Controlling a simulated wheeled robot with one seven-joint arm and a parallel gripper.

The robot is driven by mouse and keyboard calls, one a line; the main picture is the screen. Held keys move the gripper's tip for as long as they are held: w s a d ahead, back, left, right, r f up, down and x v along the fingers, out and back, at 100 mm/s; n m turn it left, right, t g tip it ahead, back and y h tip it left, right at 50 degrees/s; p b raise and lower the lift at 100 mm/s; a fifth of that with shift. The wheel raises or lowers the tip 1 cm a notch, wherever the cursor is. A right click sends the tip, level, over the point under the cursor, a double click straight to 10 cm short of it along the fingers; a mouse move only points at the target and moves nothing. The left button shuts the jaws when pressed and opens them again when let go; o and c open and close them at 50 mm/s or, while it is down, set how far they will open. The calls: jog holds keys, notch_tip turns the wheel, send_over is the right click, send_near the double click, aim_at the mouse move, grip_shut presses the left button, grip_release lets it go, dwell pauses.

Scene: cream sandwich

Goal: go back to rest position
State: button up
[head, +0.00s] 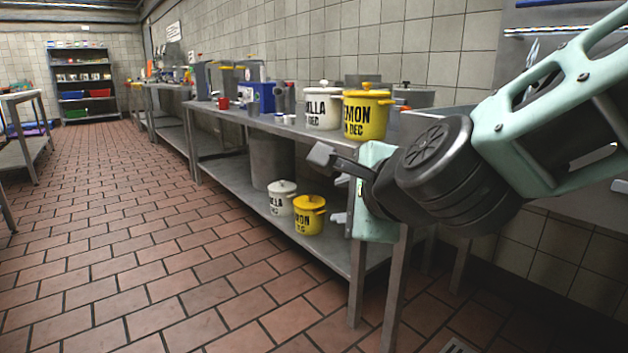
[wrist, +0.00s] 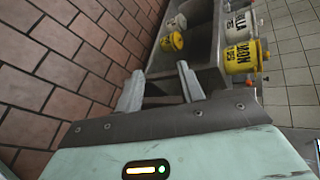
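My gripper (head: 331,187) is at the right of the head view, at the near end of the long steel table, with my arm reaching in from the right edge. In the wrist view, my gripper's two fingers (wrist: 158,82) stand apart with nothing between them. The gripper looks open and empty. The fingers appear clear of the pots. From these frames I cannot tell whether they touch the table.
The steel table (head: 232,163) carries a yellow lemon pot (head: 366,118) and a white pot (head: 322,110). Its lower shelf holds a smaller white pot (head: 282,203) and a smaller yellow pot (head: 309,218). The tiled floor (head: 130,250) to the left is clear.

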jog(key=s+f+n+g, duration=0.7)
jog(key=s+f+n, duration=0.2)
jog(key=s+n, duration=0.45)
jog(key=s+d+f+n+g+h+p, duration=0.1)
jog(key=s+d+f+n+g+h, duration=0.35)
jog(key=s+d+n, duration=0.65)
notch_tip(320, 180, up, 38)
jog(key=w+a+p, duration=0.1)
jog(key=w+p, duration=0.1)
jog(key=p, duration=3.6)
jog(key=shift+w+a, duration=0.25)
jog(key=shift+a, duration=0.05)
jog(key=shift+y, duration=0.25)
jog(key=shift+d, duration=0.1)
